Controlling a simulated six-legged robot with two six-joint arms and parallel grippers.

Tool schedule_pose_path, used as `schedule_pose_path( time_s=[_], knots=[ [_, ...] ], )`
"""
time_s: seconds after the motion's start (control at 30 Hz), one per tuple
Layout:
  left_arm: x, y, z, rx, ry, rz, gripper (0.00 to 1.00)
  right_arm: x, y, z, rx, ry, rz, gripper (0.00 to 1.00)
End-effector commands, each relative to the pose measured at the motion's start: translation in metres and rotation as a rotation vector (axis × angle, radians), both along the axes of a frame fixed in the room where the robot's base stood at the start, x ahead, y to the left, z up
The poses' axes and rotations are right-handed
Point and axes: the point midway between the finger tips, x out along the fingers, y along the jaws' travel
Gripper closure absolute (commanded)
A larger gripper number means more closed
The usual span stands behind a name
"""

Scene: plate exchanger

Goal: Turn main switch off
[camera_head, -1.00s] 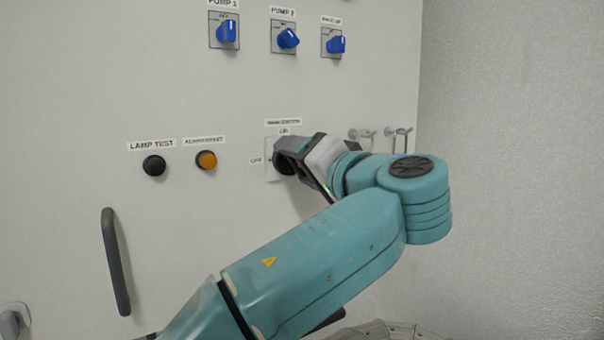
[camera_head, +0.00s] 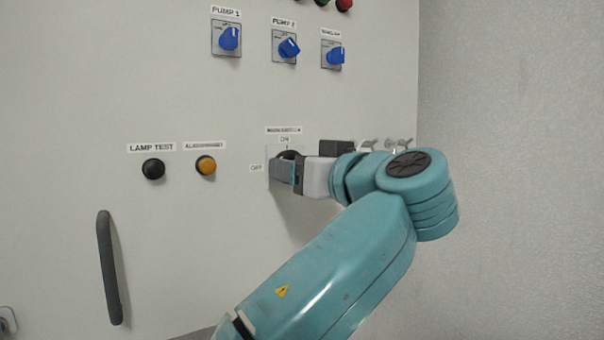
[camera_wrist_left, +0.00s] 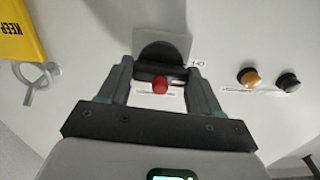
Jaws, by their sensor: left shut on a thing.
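The main switch is on the panel under its label, with ON printed above and OFF at its left; its pale plate (camera_head: 275,150) shows behind my gripper. My left gripper (camera_head: 281,172) is at the switch, coming from the right and covering most of it. In the left wrist view, the black switch knob (camera_wrist_left: 160,53) lies between the two fingers of my left gripper (camera_wrist_left: 161,76), which are shut on its black handle. A small red part (camera_wrist_left: 160,86) shows between the fingers. The handle's exact angle is hidden in the head view. My right gripper is not in view.
A black lamp test button (camera_head: 153,169) and an orange alarm reset button (camera_head: 206,165) sit left of the switch. Several blue knobs (camera_head: 229,38) are above. A dark handle (camera_head: 110,268) is at lower left. Metal hooks (camera_head: 400,145) and a textured wall (camera_head: 510,170) are right.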

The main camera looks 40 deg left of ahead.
Motion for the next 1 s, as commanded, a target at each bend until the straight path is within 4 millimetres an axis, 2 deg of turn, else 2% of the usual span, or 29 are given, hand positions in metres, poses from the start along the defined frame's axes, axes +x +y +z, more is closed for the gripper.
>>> schedule_pose_path(
  time_s=[0.27, 0.73, 0.77, 0.83, 1.0],
  knots=[
    [0.0008, -0.0007, -0.0030, -0.033, -0.064, 0.000, 0.67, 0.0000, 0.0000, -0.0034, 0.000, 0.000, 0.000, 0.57],
    [0.0008, -0.0007, -0.0029, -0.039, -0.076, 0.000, 0.67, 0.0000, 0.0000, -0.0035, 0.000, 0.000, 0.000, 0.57],
    [0.0008, -0.0007, -0.0029, -0.039, -0.076, 0.000, 0.33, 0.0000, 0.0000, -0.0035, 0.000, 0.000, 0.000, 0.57],
    [0.0008, -0.0005, -0.0027, -0.038, -0.075, 0.001, 0.11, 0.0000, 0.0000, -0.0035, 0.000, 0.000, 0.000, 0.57],
    [0.0005, -0.0004, -0.0016, -0.036, -0.077, 0.000, 0.11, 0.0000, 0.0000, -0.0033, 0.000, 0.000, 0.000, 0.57]
  ],
)
